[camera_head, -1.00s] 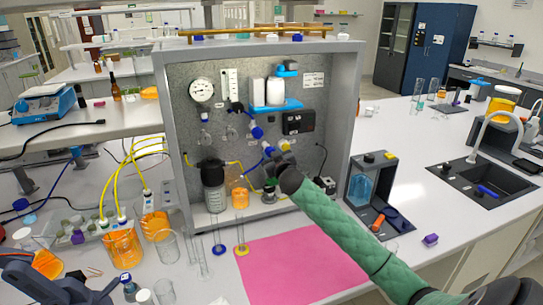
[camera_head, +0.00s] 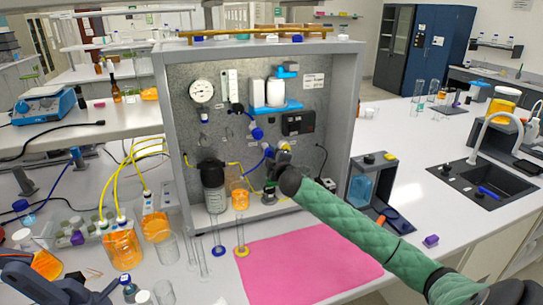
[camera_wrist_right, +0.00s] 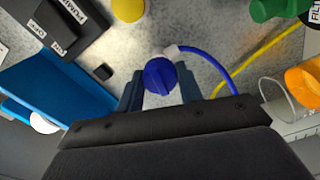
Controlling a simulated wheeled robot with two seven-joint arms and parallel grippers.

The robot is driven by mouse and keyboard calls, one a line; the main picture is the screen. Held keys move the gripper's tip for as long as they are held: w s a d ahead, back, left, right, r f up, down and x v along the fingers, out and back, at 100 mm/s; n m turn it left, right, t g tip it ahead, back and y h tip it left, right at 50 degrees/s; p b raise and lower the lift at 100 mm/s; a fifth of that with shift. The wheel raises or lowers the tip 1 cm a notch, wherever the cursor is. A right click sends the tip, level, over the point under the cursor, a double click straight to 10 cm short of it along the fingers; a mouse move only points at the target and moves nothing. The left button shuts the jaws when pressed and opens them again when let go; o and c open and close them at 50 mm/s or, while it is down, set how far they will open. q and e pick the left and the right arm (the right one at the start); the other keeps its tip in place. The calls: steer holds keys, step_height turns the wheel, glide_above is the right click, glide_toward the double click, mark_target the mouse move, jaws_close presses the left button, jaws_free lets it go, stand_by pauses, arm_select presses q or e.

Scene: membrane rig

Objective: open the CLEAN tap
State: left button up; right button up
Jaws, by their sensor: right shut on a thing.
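In the right wrist view a round blue tap knob (camera_wrist_right: 159,77) with a raised ridge sits between the two fingers of my right gripper (camera_wrist_right: 158,92), which is shut on it. A blue tube leads off from its pale fitting. In the head view my right gripper (camera_head: 276,163) is at the lower middle of the rig panel (camera_head: 221,137), and my wrist hides most of the knob. No CLEAN label is readable, so I cannot confirm this tap's name. Part of my left gripper or arm (camera_head: 45,280) shows at the lower left; its jaws are not clear.
A yellow knob (camera_wrist_right: 128,8) and a green knob (camera_wrist_right: 270,9) are near the held tap. A dark bottle (camera_head: 212,190) and an orange-filled cylinder (camera_head: 240,195) stand left of the gripper. The pink mat (camera_head: 305,265) in front is bare. A blue-bottle stand (camera_head: 384,160) is at the right.

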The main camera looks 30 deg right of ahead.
steer(key=shift+n, duration=0.9)
steer(key=o, duration=1)
steer(key=v, duration=0.1)
steer(key=b+v, duration=0.1)
steer(key=v, duration=0.1)
steer(key=shift+s+f+b, duration=0.1)
steer(key=shift+f+b, duration=0.15)
steer(key=shift+b, duration=0.05)
arm_select(q)
steer(key=w+d+r+b, duration=0.1)
steer(key=w+d+r, duration=0.1)
steer(key=w+r, duration=0.2)
steer(key=shift+w+d+r+b, duration=0.15)
steer(key=shift+w+r+b, duration=0.05)
steer(key=shift+w+b, duration=0.2)
arm_select(e)
glide_toward(271, 156)
steer(key=shift+x, duration=1.2)
steer(key=shift+d+r, duration=0.1)
steer(key=shift+d, duration=0.05)
